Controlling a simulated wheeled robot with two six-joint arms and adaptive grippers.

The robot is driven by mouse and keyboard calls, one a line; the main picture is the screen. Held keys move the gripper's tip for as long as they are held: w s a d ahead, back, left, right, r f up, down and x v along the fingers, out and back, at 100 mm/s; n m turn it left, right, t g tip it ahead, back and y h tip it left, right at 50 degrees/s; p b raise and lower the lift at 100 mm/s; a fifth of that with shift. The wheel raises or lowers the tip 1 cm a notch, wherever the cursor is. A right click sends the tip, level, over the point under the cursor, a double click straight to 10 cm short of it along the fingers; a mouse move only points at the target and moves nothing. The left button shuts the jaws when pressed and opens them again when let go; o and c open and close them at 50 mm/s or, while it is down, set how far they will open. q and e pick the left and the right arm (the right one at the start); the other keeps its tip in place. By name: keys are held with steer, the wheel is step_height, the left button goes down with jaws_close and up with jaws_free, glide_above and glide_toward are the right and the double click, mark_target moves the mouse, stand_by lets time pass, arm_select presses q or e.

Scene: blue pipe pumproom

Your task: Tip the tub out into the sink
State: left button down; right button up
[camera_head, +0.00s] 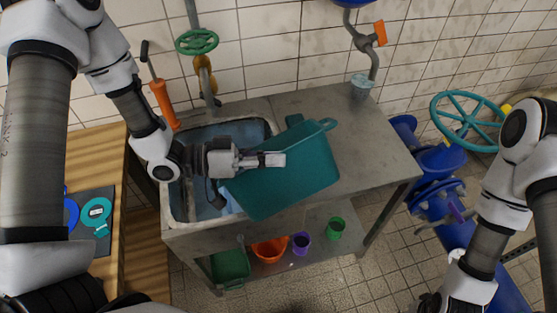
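The teal tub (300,180) is tilted over the right part of the sink and the steel counter, and its lower corner hangs past the counter's front edge. My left gripper (272,159) comes in from the left and lies across the tub, its fingers together and apparently shut on it. The exact contact is hard to see. The sink (188,138) is a grey basin at the left of the counter, and my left arm and the tub cover part of it. I cannot see what the tub holds. Of my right arm, only the links and wrist show at the lower right.
A green valve wheel (197,41) and tap stand behind the sink. Coloured containers, including an orange bowl (269,250), sit on the lower shelf. A wooden bench (92,150) is at left.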

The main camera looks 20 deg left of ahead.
arm_select(q)
steer(key=w+a+f+n+t+h+b, duration=0.1)
steer(key=w+a+n+t+h+b, duration=0.1)
steer(key=a, duration=0.5)
steer(key=w+a+f+n+t+h+b, duration=0.1)
steer(key=w+a+n+t+h+b, duration=0.1)
steer(key=w+a+n+b, duration=0.3)
steer(key=shift+w+a+n+t+b, duration=0.3)
steer(key=shift+w+a+n+t, duration=0.25)
steer(key=shift+a+n, duration=0.8)
stand_by(0.5)
steer(key=shift+a+m+h, duration=0.1)
steer(key=shift+m+h, duration=0.15)
steer(key=shift+h, duration=0.05)
stand_by(1.4)
